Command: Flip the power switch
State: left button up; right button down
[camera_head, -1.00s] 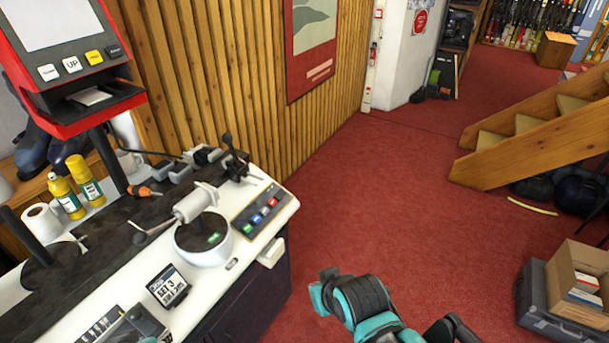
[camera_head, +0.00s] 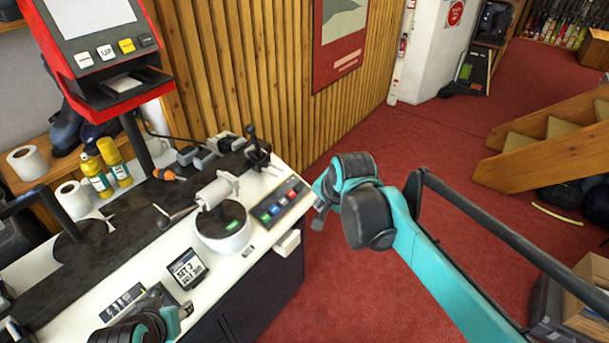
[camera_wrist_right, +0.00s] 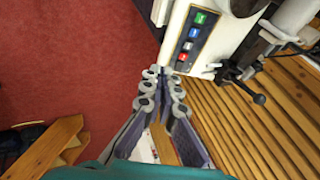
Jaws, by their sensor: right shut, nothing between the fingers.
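A dark control panel (camera_head: 278,205) with a row of coloured switches lies on the white bench machine (camera_head: 130,260); it also shows in the right wrist view (camera_wrist_right: 189,42). Green, blue and red switches are visible; I cannot tell which is the power switch. My right gripper (camera_head: 320,213) is shut and empty, to the right of the panel in the head view. In the wrist view its fingertips (camera_wrist_right: 163,78) appear just below the red end of the panel, apart from it. My left arm shows at the bottom left, its gripper (camera_head: 178,312) partly visible, fingers unclear.
A grey clamp with a white bowl (camera_head: 222,232) and a small display (camera_head: 187,268) stand left of the panel. A black lever (camera_head: 254,145) rises behind it. A red-framed terminal (camera_head: 105,50) and yellow bottles (camera_head: 96,177) are further left.

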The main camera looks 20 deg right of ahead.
jog(key=w+d+m+p, duration=0.2)
jog(key=w+m, duration=0.6)
jog(key=w, duration=0.6)
jog(key=m+g+p, duration=0.2)
jog(key=m+p, duration=0.1)
jog(key=m, duration=0.7)
send_over(305, 185)
jog(key=s+d, duration=0.1)
jog(key=s, duration=0.5)
notch_tip(305, 185, down, 8)
pick_arm(q)
notch_tip(305, 185, up, 5)
jog(key=shift+r, duration=0.2)
pick_arm(e)
jog(key=shift+w+f+y, duration=0.15)
jog(key=shift+w+y, duration=0.05)
jog(key=shift+y, duration=0.1)
jog(key=b+x, duration=0.1)
jog(key=x, duration=0.3)
jog(key=b+x, duration=0.2)
jog(key=x, duration=0.3)
jog(key=b+x, duration=0.2)
jog(key=x, duration=0.2)
jog(key=shift+w+f, duration=0.25)
jog(key=shift+w, duration=0.2)
pick_arm(q)
notch_tip(305, 185, down, 5)
